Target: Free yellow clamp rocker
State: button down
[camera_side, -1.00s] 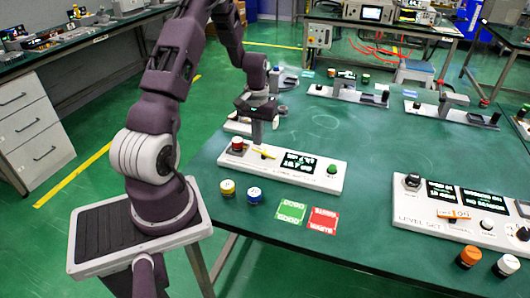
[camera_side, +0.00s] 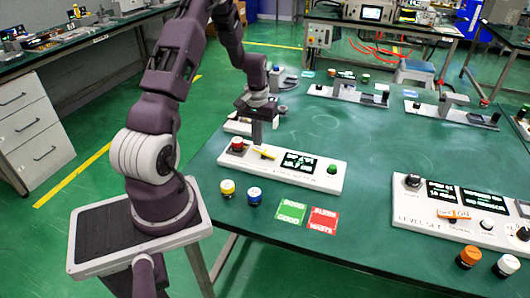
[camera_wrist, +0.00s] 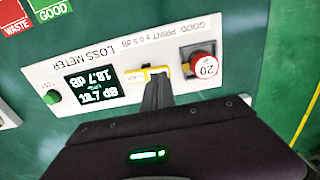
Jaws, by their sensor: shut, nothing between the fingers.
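The yellow clamp rocker (camera_side: 266,153) sits on the white loss meter panel (camera_side: 322,181), between a red-topped knob and the lit display. In the wrist view the yellow rocker (camera_wrist: 147,72) shows a pale labelled face, partly covered by my fingers. My gripper (camera_side: 257,143) is shut and empty, pointing down over the panel. In the wrist view the tip of my gripper (camera_wrist: 158,80) is right at the rocker's edge; I cannot tell whether it touches.
The red knob (camera_wrist: 203,65) stands close beside the rocker. The display (camera_wrist: 93,83) and green button (camera_wrist: 53,97) are on its other side. Yellow (camera_side: 227,187) and blue (camera_side: 254,195) capped cylinders and green (camera_side: 291,211) and red (camera_side: 322,219) cards lie in front.

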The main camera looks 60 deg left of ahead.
aim_at(258, 148)
jog(key=shift+f, duration=1.1)
dwell(0.3)
jog(key=shift+d+r, duration=0.1)
jog(key=shift+r, duration=3.55)
jog(key=s+d+r+m+t+y, duration=0.1)
jog(key=s+d+r+m+t, duration=0.2)
jog(key=d+r, duration=1.4)
jog(key=s+d+r+m+t, duration=0.1)
jog(key=s+d+r+m, duration=0.1)
jog(key=s+d, duration=0.4)
jog(key=s+d+r+m+t+h, duration=0.1)
jog(key=s+d+r+m, duration=0.1)
jog(key=s+d+m, duration=0.2)
jog(key=s+d, duration=0.2)
jog(key=s, duration=0.1)
jog(key=shift+d+t, duration=0.25)
jog(key=shift+t, duration=0.05)
